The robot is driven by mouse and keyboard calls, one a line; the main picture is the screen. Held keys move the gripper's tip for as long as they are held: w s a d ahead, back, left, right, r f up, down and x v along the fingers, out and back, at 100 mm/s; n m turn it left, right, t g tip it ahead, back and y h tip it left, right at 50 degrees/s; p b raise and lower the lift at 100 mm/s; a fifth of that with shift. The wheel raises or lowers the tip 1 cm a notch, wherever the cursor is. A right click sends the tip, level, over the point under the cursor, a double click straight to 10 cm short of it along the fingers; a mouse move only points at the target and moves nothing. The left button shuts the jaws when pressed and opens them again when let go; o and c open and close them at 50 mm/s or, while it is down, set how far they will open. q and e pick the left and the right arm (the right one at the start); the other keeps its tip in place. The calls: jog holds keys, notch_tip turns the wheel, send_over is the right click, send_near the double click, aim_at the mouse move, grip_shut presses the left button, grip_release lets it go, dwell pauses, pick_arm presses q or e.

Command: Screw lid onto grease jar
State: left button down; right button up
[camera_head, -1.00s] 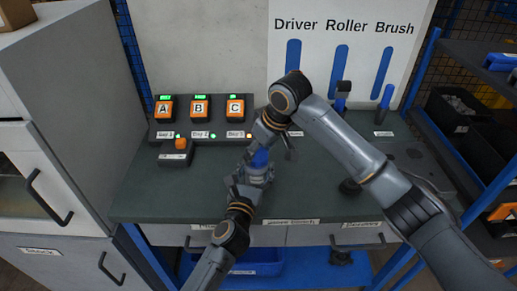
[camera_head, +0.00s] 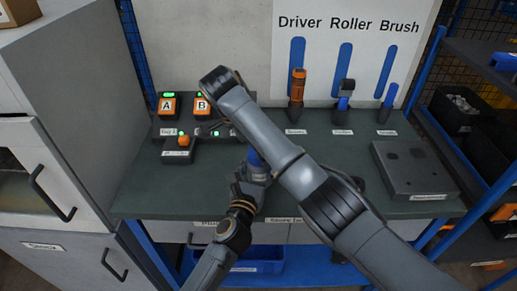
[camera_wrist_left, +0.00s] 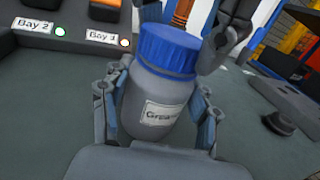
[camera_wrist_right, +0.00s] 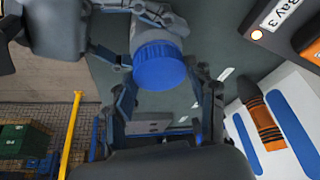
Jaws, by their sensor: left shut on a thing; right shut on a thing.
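The grey grease jar (camera_wrist_left: 157,105) stands upright with its label facing the left wrist camera. My left gripper (camera_wrist_left: 157,112) is shut around its body. The blue lid (camera_wrist_left: 168,50) sits on the jar's mouth, with no clear gap showing. In the right wrist view, the lid (camera_wrist_right: 159,66) is between the fingers of my right gripper (camera_wrist_right: 160,76), which is shut on it. In the head view, the jar (camera_head: 258,173) and lid (camera_head: 256,158) are just above the bench, partly covered by my right arm. The lid's threads are hidden.
The green bench (camera_head: 180,202) has clear room at its left front. Chargers A (camera_head: 168,105) and B (camera_head: 201,104) stand at the back left. The driver (camera_head: 297,88), roller (camera_head: 345,92) and brush (camera_head: 388,97) stand at the back. A grey block (camera_head: 414,168) lies at the right.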

pick_arm(q)
jog(key=shift+d, duration=0.1)
pick_arm(e)
jog(key=shift+m, duration=0.6)
jog(key=o, duration=0.7)
jog(key=shift+c, duration=0.5)
